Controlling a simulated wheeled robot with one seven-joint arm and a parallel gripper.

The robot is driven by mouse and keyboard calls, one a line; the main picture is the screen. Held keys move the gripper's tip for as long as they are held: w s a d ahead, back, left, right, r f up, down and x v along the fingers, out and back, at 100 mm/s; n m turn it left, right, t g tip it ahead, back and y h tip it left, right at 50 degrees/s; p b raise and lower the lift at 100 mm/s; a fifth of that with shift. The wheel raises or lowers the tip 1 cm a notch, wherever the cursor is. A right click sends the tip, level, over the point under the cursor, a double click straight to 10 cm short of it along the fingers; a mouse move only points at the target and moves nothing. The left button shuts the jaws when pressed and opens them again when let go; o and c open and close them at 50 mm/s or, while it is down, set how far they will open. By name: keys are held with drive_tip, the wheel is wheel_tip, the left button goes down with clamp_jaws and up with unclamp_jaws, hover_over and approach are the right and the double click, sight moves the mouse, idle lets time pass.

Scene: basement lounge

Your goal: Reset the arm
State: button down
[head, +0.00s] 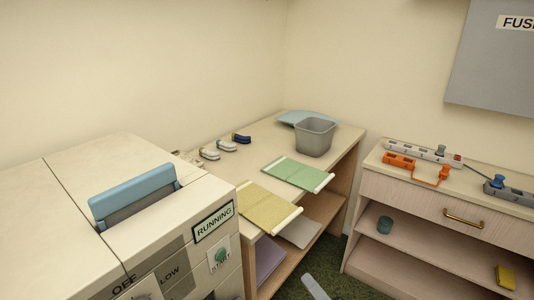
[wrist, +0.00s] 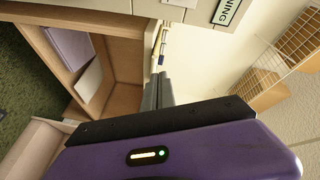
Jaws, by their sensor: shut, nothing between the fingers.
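My gripper (wrist: 158,82) shows in the wrist view as two grey fingers lying together beyond the purple hand body, which has a small lit panel. The fingers are shut with nothing between them. They point towards the bench and the machine's lower edge and appear clear of both. The gripper cannot be made out in the head view. A pale grey piece at the bottom edge there may be part of my arm, but I cannot tell.
A cream machine (head: 150,235) with a blue-handled lid and a RUNNING sign stands left. The wooden bench (head: 251,157) holds a grey bin (head: 315,137), a yellow folder (head: 268,205) and a green folder (head: 298,174). A drawer unit (head: 420,196) with power strips stands right.

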drive_tip(key=s+d+f+t+h, duration=0.1)
drive_tip(key=s+d+f+h, duration=0.2)
drive_tip(key=s+d+h, duration=0.4)
drive_tip(key=s+d+r+n, duration=0.1)
drive_tip(key=s+n, duration=0.3)
drive_tip(key=s, duration=1.1)
drive_tip(key=s+d+r+n+g, duration=0.1)
drive_tip(key=s+d+r+n, duration=0.1)
drive_tip(key=s, duration=1.3)
drive_tip(key=shift+r+n+g+h, duration=0.3)
drive_tip(key=shift+r+n+h, duration=0.15)
drive_tip(key=shift+n, duration=0.65)
